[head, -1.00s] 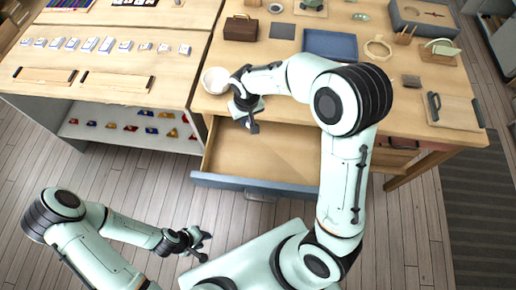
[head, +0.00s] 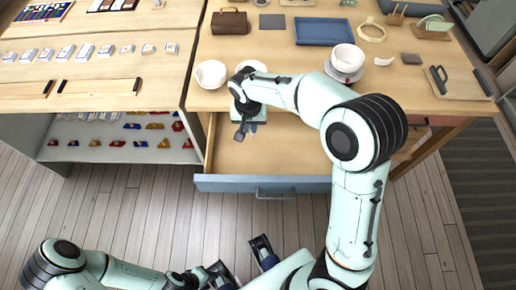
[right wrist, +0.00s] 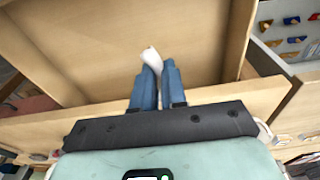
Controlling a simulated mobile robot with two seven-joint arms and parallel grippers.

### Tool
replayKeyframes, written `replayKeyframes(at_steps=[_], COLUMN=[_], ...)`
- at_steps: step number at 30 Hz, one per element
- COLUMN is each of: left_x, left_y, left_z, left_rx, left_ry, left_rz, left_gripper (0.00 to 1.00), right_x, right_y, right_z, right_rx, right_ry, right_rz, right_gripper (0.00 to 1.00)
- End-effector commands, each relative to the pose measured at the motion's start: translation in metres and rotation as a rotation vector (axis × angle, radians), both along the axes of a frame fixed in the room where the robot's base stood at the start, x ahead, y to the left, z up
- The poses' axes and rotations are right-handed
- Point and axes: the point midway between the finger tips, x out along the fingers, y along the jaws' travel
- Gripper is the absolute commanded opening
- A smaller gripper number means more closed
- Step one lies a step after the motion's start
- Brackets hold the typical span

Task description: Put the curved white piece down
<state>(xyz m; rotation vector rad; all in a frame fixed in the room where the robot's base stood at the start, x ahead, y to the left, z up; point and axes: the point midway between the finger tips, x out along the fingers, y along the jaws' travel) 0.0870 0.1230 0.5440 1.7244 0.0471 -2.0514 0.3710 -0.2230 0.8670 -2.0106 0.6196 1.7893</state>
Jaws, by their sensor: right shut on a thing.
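The curved white piece (right wrist: 150,58) shows in the right wrist view between the blue fingertips of my right gripper (right wrist: 152,80). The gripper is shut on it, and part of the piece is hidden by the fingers. In the head view my right gripper (head: 243,132) hangs at the left side of the open wooden drawer (head: 290,152); I cannot make out the piece there. The bare drawer floor shows in both views. My left gripper (head: 242,262) is low in the head view, fingers apart and empty, in front of the drawer.
A white bowl (head: 211,74) stands on the table just left of my right wrist. A white cup (head: 347,57) on a saucer stands behind my right arm. A blue tray (head: 323,32) and a brown box (head: 229,22) lie further back. The drawer's middle and right are free.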

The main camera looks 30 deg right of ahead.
Motion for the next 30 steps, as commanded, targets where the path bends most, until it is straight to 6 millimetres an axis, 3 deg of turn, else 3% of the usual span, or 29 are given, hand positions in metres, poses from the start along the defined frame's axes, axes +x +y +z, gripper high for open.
replayKeyframes(at_steps=[1,6,12,20,27,30], left_x=[-0.001,-0.002,-0.001,0.000,0.001,0.001], left_y=[0.000,0.000,0.000,0.000,0.000,0.000], left_z=[-0.003,-0.009,-0.013,-0.015,-0.018,-0.018], left_rx=[0.000,0.000,0.002,0.002,0.003,0.002], left_ry=[0.001,0.002,-0.003,-0.007,-0.012,-0.013], left_rz=[0.000,0.000,0.002,0.002,0.004,0.004], left_gripper=[0.37,0.37,0.37,0.37,0.37,0.37], right_x=[-0.001,-0.001,-0.001,0.000,-0.001,0.000], right_y=[0.000,0.000,0.000,0.000,0.000,0.000], right_z=[-0.017,-0.063,-0.103,-0.122,-0.156,-0.157], right_rx=[-0.002,-0.002,-0.001,-0.001,-0.001,0.001], right_ry=[0.008,0.007,0.003,0.002,0.003,0.000], right_rz=[0.000,0.002,0.003,0.003,0.003,0.003], right_gripper=[0.00,0.00,0.00,0.00,0.00,0.00])
